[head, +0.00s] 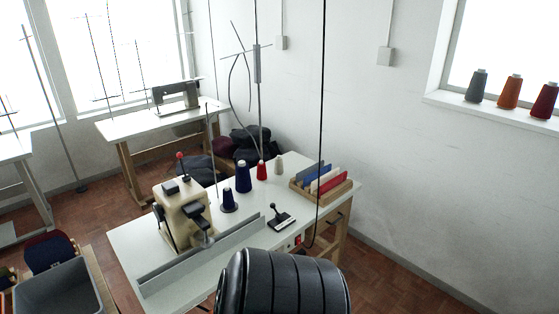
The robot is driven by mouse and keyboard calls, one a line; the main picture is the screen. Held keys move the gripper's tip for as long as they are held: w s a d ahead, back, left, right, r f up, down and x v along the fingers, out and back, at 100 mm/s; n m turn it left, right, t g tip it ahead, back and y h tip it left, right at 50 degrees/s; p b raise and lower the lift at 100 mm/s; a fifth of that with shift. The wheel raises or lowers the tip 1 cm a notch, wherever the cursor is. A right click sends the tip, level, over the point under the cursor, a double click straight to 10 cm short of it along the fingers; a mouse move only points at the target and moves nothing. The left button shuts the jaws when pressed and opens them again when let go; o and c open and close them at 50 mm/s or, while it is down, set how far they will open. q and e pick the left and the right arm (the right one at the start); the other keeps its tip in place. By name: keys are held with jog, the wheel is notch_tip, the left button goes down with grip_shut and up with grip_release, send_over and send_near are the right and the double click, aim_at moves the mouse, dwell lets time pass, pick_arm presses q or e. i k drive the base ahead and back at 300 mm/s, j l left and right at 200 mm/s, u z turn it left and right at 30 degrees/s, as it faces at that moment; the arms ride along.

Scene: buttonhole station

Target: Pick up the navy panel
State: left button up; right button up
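No thing shows that I can name for certain as the navy panel. A wooden rack (325,201) at the right end of the white worktable holds several upright flat pieces: a dark grey-blue one (305,174), a blue one, a cream one and a red one. Dark navy and red cloth-like pieces (47,252) lie at the lower left, beside a grey bin (60,292). Neither of my grippers is in view.
A cream buttonhole machine (182,213) stands on the white worktable (125,238) behind a long grey rail (200,258). Navy (243,177) and red (262,170) thread cones stand behind. A black ribbed rounded shape (283,285) covers the table's front. A black cable hangs down.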

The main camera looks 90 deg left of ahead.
aim_at(40, 257)
jog(key=u, duration=4.4)
jog(key=z, duration=0.35)
